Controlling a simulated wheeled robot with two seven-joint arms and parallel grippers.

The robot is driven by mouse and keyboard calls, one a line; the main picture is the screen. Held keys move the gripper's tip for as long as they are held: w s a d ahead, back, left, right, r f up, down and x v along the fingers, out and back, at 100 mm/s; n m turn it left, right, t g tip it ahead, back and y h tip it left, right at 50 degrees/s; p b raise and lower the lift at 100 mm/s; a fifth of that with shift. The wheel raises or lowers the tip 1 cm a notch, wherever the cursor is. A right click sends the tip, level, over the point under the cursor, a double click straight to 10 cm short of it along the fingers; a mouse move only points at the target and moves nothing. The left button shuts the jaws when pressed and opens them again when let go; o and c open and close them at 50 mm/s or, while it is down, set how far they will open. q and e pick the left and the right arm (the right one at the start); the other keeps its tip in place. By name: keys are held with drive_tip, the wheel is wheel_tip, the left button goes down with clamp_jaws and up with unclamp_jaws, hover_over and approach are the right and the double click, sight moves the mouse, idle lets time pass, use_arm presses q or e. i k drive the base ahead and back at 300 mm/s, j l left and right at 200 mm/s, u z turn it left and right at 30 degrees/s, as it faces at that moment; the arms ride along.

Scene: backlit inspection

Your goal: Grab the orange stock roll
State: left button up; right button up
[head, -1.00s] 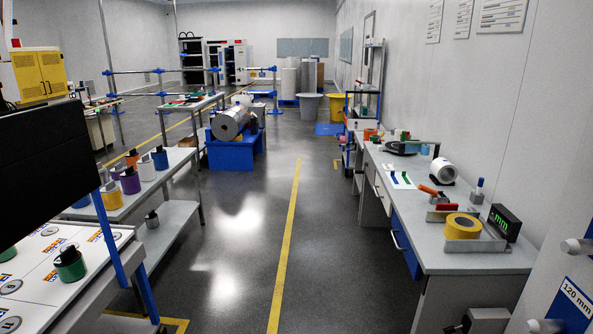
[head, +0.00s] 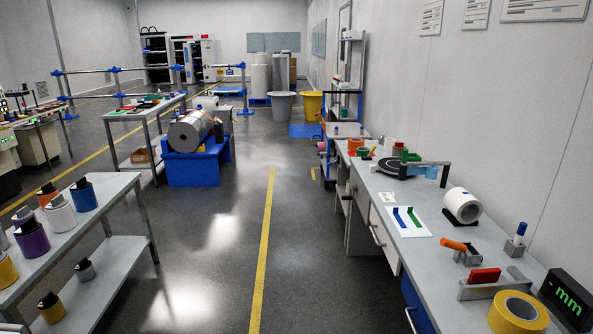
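An orange roll (head: 47,195) with a black top stands upright on the upper shelf of the grey rack (head: 115,187) at the left. A white roll (head: 60,218) stands in front of it, and a blue roll (head: 84,197) stands to its right. A purple roll (head: 32,239) is nearer to me. The lower part of the orange roll is partly hidden by the white one. Neither of my grippers shows in the head view.
A grey roll (head: 85,271) and a yellow roll (head: 51,307) stand on the rack's lower shelf. A workbench (head: 385,240) with tools and a yellow tape roll (head: 517,314) runs along the right. The floor between, with a yellow line (head: 263,240), is clear.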

sight(353, 143)
drive_tip(key=i, duration=1.85)
drive_tip(key=i+j+z, duration=0.15)
drive_tip(key=i+z, duration=0.25)
drive_tip(key=i, duration=0.2)
drive_tip(key=i+j+z, duration=0.4)
drive_tip(key=i, duration=0.15)
drive_tip(key=i+j+z, duration=0.35)
drive_tip(key=i, duration=0.2)
